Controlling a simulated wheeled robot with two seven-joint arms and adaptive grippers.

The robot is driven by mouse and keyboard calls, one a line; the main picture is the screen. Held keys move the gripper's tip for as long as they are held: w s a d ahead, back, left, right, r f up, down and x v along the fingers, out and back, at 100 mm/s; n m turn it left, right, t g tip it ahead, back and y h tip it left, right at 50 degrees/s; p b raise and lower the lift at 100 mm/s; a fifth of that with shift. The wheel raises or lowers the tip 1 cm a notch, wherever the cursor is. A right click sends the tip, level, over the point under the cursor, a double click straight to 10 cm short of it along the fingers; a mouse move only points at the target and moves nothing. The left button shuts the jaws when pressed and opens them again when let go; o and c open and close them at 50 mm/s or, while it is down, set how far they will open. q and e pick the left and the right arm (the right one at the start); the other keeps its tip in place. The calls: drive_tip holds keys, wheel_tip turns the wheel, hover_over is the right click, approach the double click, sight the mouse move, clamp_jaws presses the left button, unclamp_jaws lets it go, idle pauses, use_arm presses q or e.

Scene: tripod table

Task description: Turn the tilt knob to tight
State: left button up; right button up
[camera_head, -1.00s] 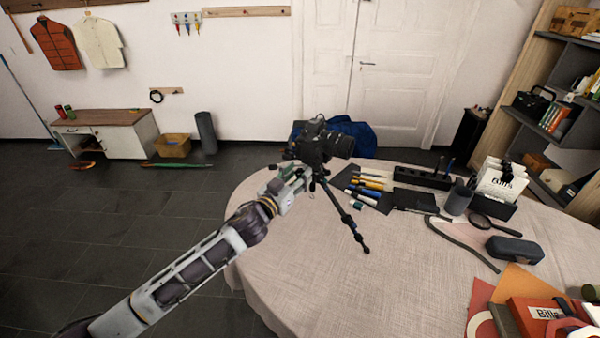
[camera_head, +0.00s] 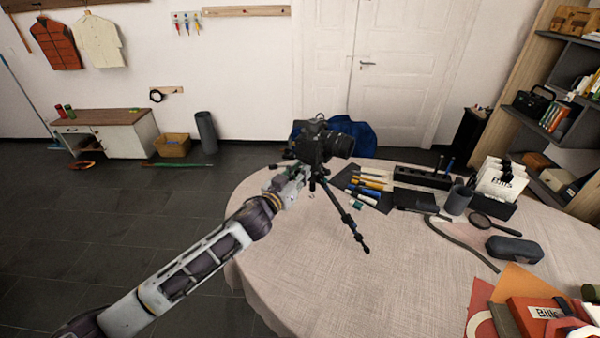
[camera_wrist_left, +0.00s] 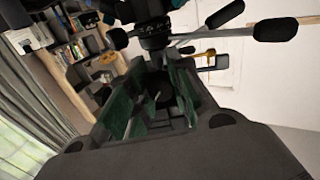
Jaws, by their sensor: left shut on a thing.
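A black camera (camera_head: 325,145) sits on a small black tripod (camera_head: 345,212) at the table's far left edge. My left gripper (camera_head: 303,172) reaches the tripod head just below the camera. In the left wrist view my left gripper (camera_wrist_left: 160,95) has its green-padded fingers on either side of a dark part under the tripod head (camera_wrist_left: 155,35). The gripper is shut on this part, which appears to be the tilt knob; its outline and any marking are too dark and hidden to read. My right gripper is not in view.
The round cloth-covered table (camera_head: 310,270) is clear at its near left. Markers (camera_head: 368,183) lie on a dark mat right of the tripod. A cup (camera_head: 458,201), a magnifier (camera_head: 490,222) and a dark case (camera_head: 515,249) stand farther right.

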use_arm(q)
clamp_jaws()
drive_tip(key=shift+m+p, duration=0.5)
drive_tip(key=shift+m, duration=0.7)
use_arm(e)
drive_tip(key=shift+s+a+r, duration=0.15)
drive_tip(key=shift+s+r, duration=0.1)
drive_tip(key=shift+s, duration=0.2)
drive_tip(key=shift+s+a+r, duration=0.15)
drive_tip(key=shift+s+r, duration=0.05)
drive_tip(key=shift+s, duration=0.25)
use_arm(q)
drive_tip(key=o, duration=1)
unclamp_jaws()
drive_tip(key=shift+c, duration=0.2)
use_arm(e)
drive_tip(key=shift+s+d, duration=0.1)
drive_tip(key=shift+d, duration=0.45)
